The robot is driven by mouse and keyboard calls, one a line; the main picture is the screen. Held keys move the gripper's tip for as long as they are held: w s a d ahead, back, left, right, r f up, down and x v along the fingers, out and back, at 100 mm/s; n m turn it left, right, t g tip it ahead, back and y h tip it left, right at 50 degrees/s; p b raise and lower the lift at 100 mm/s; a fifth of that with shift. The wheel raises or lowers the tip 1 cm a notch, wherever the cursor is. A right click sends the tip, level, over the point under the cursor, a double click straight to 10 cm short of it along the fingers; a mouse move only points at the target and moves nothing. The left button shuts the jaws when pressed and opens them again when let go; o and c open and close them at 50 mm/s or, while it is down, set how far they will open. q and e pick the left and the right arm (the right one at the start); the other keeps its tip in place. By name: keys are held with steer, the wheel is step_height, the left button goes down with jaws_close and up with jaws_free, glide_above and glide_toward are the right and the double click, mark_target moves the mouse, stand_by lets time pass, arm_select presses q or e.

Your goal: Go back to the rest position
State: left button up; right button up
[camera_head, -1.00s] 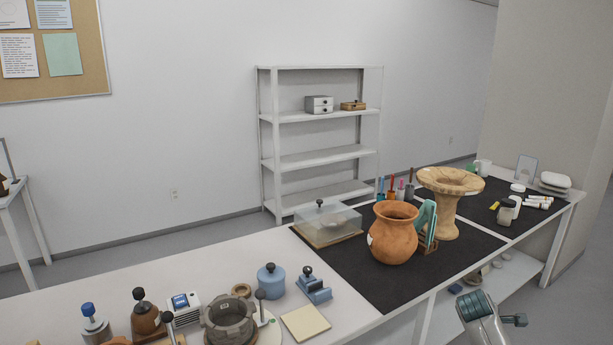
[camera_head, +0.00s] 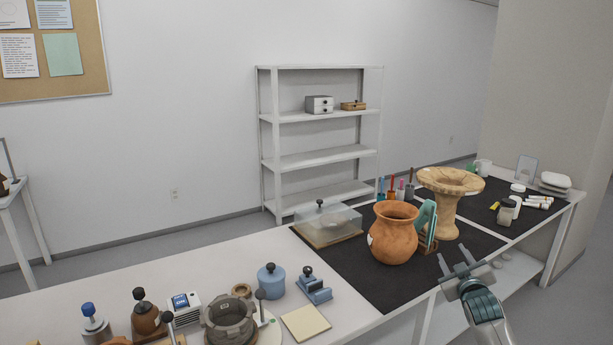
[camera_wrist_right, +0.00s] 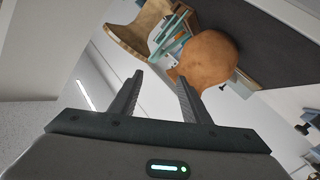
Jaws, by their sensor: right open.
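My right gripper (camera_head: 457,262) is open and empty at the front edge of the table, to the right of the terracotta pot. Its two fingers show apart in the right wrist view (camera_wrist_right: 158,88), with nothing between them. The terracotta pot (camera_head: 393,235) stands upright on the black mat, and it also shows in the right wrist view (camera_wrist_right: 210,60). The tan pedestal vessel (camera_head: 447,200) stands behind and to the right of it, also in the right wrist view (camera_wrist_right: 135,38). My left gripper is not in view.
The black mat (camera_head: 345,272) lies on the white table (camera_head: 200,255). A low shelf lies under the table's right part. An open shelf rack (camera_head: 316,158) stands behind.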

step_height(320, 180, up, 5)
steer(key=a+m+t+y, duration=0.1)
steer(key=a+t+y, duration=0.1)
steer(key=a+t, duration=0.1)
steer(key=s+a+f+g, duration=0.2)
steer(key=s+a+f, duration=0.35)
steer(key=f, duration=0.85)
steer(key=s+a+f+g+y, duration=0.1)
steer(key=s+a+f+g, duration=0.15)
steer(key=s+f, duration=0.95)
steer(key=s+a+f+g, duration=0.3)
steer(key=s+f, duration=0.2)
steer(key=f, duration=1.2)
steer(key=s+a+f+g, duration=0.2)
steer(key=s+f, duration=0.5)
steer(key=s, duration=0.5)
steer(key=s+a+f+m+g, duration=0.1)
steer(key=s+a+f, duration=0.4)
steer(key=s, duration=0.6)
steer(key=s+a+f+g+y, duration=0.1)
steer(key=s+a+f, duration=0.3)
steer(key=s+f, duration=0.5)
steer(key=s+g, duration=0.1)
steer(key=s, duration=0.2)
steer(key=shift+s+f+g, duration=0.25)
steer(key=shift+s+g, duration=0.05)
steer(key=shift+g, duration=0.05)
